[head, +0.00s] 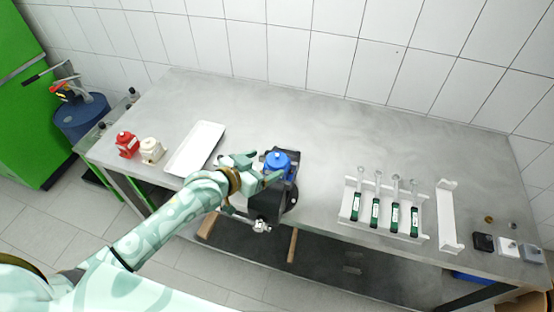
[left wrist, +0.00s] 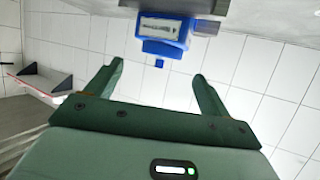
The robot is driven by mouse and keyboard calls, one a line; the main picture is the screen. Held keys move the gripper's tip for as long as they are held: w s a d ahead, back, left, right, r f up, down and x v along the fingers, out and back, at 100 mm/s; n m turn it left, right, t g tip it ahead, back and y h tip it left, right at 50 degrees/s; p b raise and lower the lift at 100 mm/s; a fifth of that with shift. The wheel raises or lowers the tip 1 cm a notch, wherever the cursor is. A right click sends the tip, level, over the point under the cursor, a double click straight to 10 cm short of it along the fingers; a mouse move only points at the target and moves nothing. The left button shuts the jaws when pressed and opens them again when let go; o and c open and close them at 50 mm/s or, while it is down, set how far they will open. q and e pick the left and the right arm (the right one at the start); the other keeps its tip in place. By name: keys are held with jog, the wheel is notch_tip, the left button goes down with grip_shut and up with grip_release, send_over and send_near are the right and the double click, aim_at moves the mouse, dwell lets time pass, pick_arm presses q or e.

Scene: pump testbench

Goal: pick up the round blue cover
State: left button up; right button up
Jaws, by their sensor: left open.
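The round blue cover (head: 277,161) sits on top of a black pump body (head: 267,203) at the bench's front edge. My left gripper (head: 262,167) is beside the cover on its left, with its jaws open and nothing between them. In the left wrist view the blue cover (left wrist: 165,38), with a small blue knob and a pale label, lies beyond the open fingertips (left wrist: 158,70), near the top of the picture. A gap shows between the fingertips and the cover there. My right gripper is not in view.
A white tray (head: 195,149), a cream part (head: 151,150) and a red part (head: 126,145) stand to the left. To the right are a rack of tubes (head: 384,213), a white bracket (head: 448,216) and several small blocks. The bench behind the pump is clear.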

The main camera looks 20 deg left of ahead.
aim_at(275, 158)
pick_arm(q)
jog(key=x, duration=0.5)
jog(key=shift+w, duration=0.1)
jog(key=shift+a+r, duration=0.1)
jog(key=shift+a, duration=0.05)
jog(key=shift+c, duration=0.9)
jog(key=c, duration=0.9)
jog(key=shift+c, duration=0.2)
